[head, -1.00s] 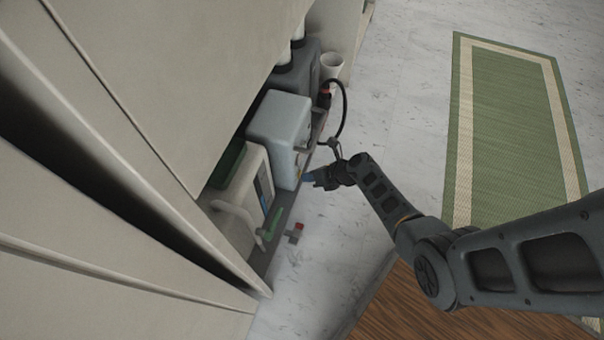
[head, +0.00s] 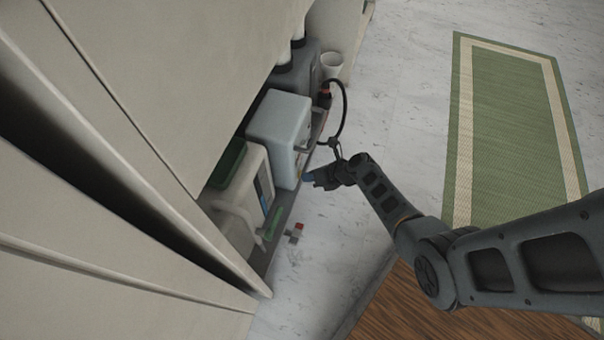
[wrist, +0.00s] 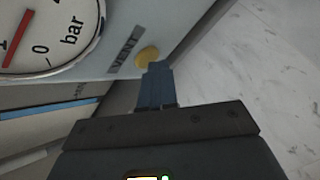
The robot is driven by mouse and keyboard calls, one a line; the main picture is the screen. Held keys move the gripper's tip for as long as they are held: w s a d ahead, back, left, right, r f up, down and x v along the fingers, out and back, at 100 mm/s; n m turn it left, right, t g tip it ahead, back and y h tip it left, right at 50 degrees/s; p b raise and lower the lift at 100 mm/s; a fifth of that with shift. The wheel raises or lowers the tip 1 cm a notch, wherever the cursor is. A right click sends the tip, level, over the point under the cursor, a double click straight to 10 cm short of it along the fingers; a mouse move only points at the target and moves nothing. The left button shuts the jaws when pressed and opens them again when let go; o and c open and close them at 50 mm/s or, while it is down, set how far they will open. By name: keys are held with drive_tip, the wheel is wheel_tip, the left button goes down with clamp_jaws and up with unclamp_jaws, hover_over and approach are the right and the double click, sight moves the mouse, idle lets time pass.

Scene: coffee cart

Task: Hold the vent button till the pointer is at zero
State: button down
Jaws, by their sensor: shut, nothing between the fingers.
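The round yellow vent button (wrist: 147,56) is on a grey-blue panel beside the label VENT (wrist: 123,53). My gripper (wrist: 156,68) is shut, and its blue fingertips are at the button's lower edge, covering part of it. They look in contact, but I cannot tell how far the button is pressed. The pressure gauge (wrist: 55,32) is cut off at the upper left of the wrist view. Its red pointer (wrist: 17,38) lies between the 1 and the 0 marks, off zero. In the head view my gripper (head: 309,178) is beside the pale boxy unit (head: 278,125); the button and gauge are hidden there.
The unit stands on a low grey shelf (head: 276,225) in the cabinet. A cream canister (head: 241,200) with a green lid is nearer, a dark container (head: 298,72) farther. A white cup (head: 332,65) stands behind.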

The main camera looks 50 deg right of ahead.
idle(0.6)
drive_tip(key=shift+s+d+p, duration=0.3)
drive_tip(key=shift+s, duration=0.55)
drive_tip(key=s, duration=0.1)
drive_tip(key=s+d, duration=0.1)
drive_tip(key=s, duration=0.1)
drive_tip(key=s+p, duration=0.1)
drive_tip(key=shift+s+d, duration=0.35)
